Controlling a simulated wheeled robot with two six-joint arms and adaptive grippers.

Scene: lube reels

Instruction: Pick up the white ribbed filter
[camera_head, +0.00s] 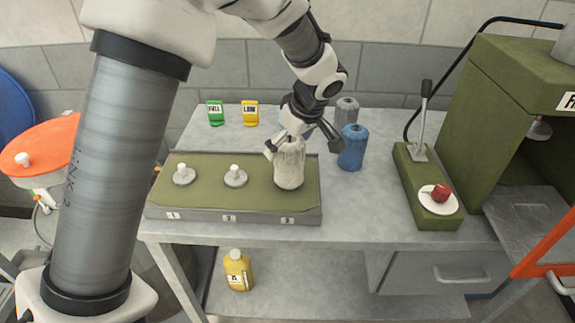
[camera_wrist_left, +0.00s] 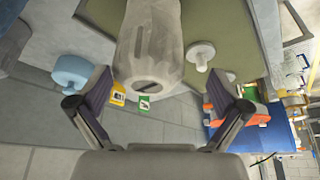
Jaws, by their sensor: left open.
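The white ribbed filter (camera_head: 289,168) stands upright on the green-topped stand (camera_head: 205,188), at the place marked 3. It shows large at the top middle of the left wrist view (camera_wrist_left: 152,40). My left gripper (camera_head: 297,142) is at the filter's upper end, with its fingers spread. In the left wrist view its open fingers (camera_wrist_left: 160,88) lie on either side of the filter's near end, with gaps visible. Whether either finger touches it cannot be told. My right gripper is in neither view.
White posts (camera_head: 183,175) and (camera_head: 235,176) stand at places 1 and 2. A blue filter (camera_head: 353,147) and a grey one (camera_head: 346,112) stand behind to the right. A lever press (camera_head: 430,180) is at right.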

